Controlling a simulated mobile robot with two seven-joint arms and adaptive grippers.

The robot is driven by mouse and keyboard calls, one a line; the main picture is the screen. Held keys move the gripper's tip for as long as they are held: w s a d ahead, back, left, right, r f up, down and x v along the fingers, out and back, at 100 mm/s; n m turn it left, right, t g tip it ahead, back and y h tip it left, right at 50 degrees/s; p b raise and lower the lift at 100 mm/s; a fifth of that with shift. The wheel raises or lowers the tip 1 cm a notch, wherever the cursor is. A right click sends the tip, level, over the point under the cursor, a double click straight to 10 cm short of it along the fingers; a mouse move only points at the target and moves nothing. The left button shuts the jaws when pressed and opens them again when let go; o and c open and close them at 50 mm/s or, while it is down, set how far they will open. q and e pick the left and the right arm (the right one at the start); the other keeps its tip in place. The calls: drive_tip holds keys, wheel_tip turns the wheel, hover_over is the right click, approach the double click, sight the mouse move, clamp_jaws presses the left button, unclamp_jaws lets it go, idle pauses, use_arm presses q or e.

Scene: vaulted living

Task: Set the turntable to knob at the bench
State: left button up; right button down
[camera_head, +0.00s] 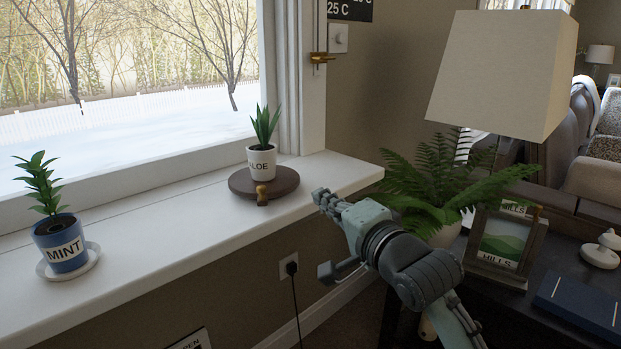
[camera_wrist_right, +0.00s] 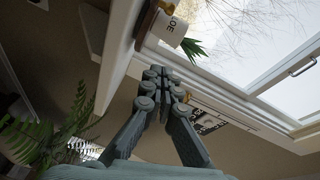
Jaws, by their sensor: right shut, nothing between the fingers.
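The turntable (camera_head: 243,186) is a round dark brown disc on the white window sill, with a small brass knob (camera_head: 262,195) at its front edge. A white pot labelled ALOE (camera_head: 262,160) with a spiky plant stands on it. My right gripper (camera_head: 322,197) is shut and empty at the sill's front edge, to the right of the turntable and apart from it. In the right wrist view the shut fingers (camera_wrist_right: 158,82) point toward the ALOE pot (camera_wrist_right: 169,27), which lies beyond them. My left gripper is not in view.
A blue MINT pot (camera_head: 62,243) stands on a white saucer at the sill's left. A fern (camera_head: 440,180), a framed HILLS picture (camera_head: 503,240), a lamp (camera_head: 500,70) and a blue book (camera_head: 580,303) crowd the right. The sill between the pots is clear.

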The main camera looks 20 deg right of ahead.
approach(282, 188)
wheel_tip(282, 188, up, 3)
drive_tip(key=w, duration=0.3)
drive_tip(key=a, duration=0.2)
drive_tip(key=w+a, duration=0.1)
drive_tip(key=shift+a+f, duration=0.25)
drive_tip(key=shift+f, duration=0.1)
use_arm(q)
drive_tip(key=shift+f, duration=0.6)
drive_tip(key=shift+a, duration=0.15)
use_arm(e)
drive_tip(key=shift+a+m, duration=0.1)
drive_tip(key=shift+m, duration=0.2)
